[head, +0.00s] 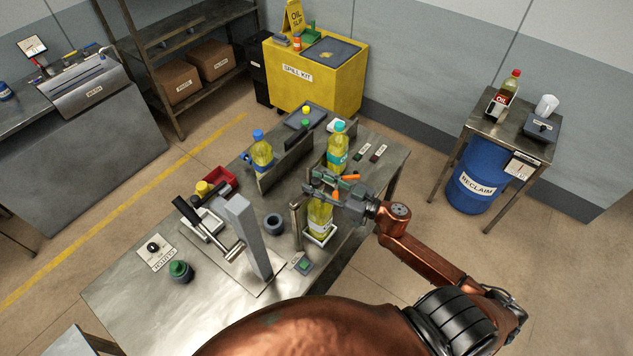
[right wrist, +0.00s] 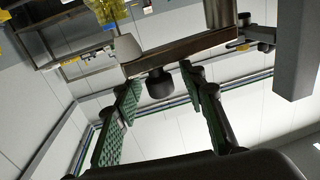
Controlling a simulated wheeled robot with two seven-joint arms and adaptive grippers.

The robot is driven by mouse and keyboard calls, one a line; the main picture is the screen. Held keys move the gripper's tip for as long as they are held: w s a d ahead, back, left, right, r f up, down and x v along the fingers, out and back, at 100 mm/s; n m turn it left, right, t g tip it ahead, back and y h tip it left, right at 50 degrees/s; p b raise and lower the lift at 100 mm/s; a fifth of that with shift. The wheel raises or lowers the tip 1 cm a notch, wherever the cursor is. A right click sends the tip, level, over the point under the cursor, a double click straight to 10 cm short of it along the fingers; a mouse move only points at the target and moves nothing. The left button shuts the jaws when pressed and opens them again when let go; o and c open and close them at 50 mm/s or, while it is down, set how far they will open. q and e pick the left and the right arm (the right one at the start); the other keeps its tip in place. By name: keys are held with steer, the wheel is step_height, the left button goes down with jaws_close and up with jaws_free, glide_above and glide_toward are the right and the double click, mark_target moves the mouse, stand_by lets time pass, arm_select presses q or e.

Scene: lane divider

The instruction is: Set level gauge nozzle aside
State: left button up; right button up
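My right gripper (head: 318,184) is over the front bottle (head: 319,216) of yellow liquid, which stands in a white holder (head: 322,236); the gripper hides its top. In the right wrist view the green-padded fingers (right wrist: 162,100) are apart. A dark round-ended piece (right wrist: 159,83), perhaps the level gauge nozzle, shows between and beyond them, against a brown bar (right wrist: 185,50). I see no finger touching it. In the head view a thin brown post (head: 297,228) stands beside the bottle. I cannot make out my left gripper.
A grey column (head: 249,238) with a black-handled lever stands left of the bottle. A dark ring (head: 273,222) lies between them. A teal-capped bottle (head: 337,150), a low divider (head: 284,160) and a blue-capped jug (head: 261,152) are behind.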

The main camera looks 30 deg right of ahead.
jaws_close()
stand_by(0.6)
